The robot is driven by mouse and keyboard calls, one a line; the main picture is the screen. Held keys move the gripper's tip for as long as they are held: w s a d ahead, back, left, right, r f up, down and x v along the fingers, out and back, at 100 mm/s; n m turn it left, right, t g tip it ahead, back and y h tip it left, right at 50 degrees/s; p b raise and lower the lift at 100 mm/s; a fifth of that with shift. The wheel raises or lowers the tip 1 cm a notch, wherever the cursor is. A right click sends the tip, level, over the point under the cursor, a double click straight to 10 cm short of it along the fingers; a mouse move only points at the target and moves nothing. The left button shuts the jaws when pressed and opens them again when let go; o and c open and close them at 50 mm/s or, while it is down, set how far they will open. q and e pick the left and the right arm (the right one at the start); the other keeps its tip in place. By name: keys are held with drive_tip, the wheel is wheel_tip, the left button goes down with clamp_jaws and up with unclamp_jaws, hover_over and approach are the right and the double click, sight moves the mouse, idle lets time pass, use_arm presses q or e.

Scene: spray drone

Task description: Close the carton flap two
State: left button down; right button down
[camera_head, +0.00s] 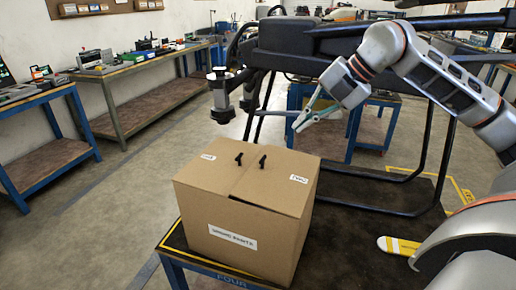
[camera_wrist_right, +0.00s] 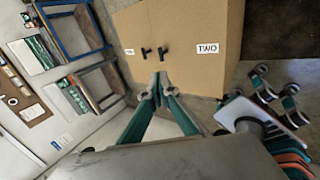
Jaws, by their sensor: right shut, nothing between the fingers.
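The cardboard carton (camera_head: 240,232) stands on the dark table top. Its flap two (camera_head: 280,178), labelled TWO, is on the right and lies down about level with flap one (camera_head: 208,172) on the left. Each flap has a small black handle near the middle seam. My right gripper (camera_head: 300,122) is shut and empty, above and behind the carton, apart from it. In the right wrist view flap two (camera_wrist_right: 205,25) is beyond the shut fingertips (camera_wrist_right: 158,88). My left gripper is in neither view.
The black drone frame (camera_head: 300,45) stands behind the carton, its landing legs (camera_head: 385,208) on the table to the right. A yellow-and-white object (camera_head: 400,246) lies at the table's right. Workbenches (camera_head: 140,68) line the left wall; the floor between is clear.

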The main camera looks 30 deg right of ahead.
sight(264, 160)
drive_tip(key=x, duration=1.2)
drive_tip(key=shift+f, duration=0.25)
drive_tip(key=shift+w+a+f+p, duration=0.25)
drive_tip(key=shift+w+f+p, duration=0.1)
drive_tip(key=shift+f, duration=0.15)
drive_tip(key=shift+w+a+f+b, duration=0.15)
drive_tip(key=shift+f+b, duration=0.1)
drive_tip(key=shift+f, duration=0.25)
drive_tip(key=shift+w+a+f+b, duration=0.15)
drive_tip(key=shift+w+f+b, duration=0.05)
drive_tip(key=shift+f, duration=0.3)
drive_tip(key=shift+s, duration=0.1)
